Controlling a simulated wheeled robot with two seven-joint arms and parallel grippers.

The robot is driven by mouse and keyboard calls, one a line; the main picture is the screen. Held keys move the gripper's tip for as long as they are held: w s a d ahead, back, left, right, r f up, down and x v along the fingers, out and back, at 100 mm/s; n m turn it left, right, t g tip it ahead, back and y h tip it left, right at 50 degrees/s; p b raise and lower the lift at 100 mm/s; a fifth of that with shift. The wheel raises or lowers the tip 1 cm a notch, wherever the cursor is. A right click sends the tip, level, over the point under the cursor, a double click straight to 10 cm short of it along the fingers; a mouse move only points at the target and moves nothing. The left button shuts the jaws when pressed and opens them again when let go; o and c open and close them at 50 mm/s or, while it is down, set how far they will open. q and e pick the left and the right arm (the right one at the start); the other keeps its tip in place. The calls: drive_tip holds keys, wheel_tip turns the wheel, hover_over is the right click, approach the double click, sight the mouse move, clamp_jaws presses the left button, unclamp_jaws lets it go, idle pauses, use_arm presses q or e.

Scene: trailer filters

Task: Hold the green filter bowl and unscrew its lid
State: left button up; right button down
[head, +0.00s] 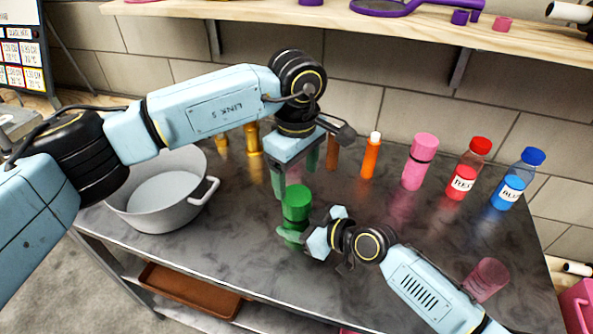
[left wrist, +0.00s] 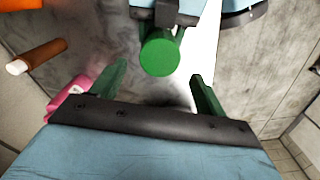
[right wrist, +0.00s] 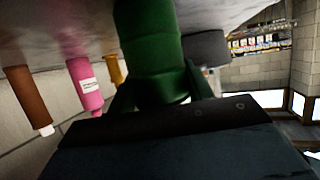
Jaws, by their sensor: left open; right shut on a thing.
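The green filter stands upright on the dark table in the head view, with its round green lid (head: 296,195) on top and the bowl (head: 293,226) below. My right gripper (head: 297,237) is shut on the bowl low down, from the right. In the right wrist view the green body (right wrist: 150,45) rises between its fingers. My left gripper (head: 294,178) is open and points down just above the lid. In the left wrist view the lid (left wrist: 160,54) shows beyond and between its spread green fingers, apart from them. The lid is on the bowl; its thread is hidden.
A grey pot (head: 160,205) stands at left. An orange bottle (head: 370,158), a pink bottle (head: 419,165), a red bottle (head: 468,172) and a blue bottle (head: 518,180) line the back. A pink cup (head: 487,279) stands at front right. A wooden shelf (head: 380,22) overhangs the back.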

sight(296, 195)
use_arm(q)
drive_tip(key=shift+f, duration=3.95)
drive_tip(key=c, duration=1)
drive_tip(key=n, duration=0.9)
drive_tip(key=shift+n, duration=0.3)
drive_tip(key=shift+r, duration=0.2)
drive_tip(key=shift+r, duration=0.95)
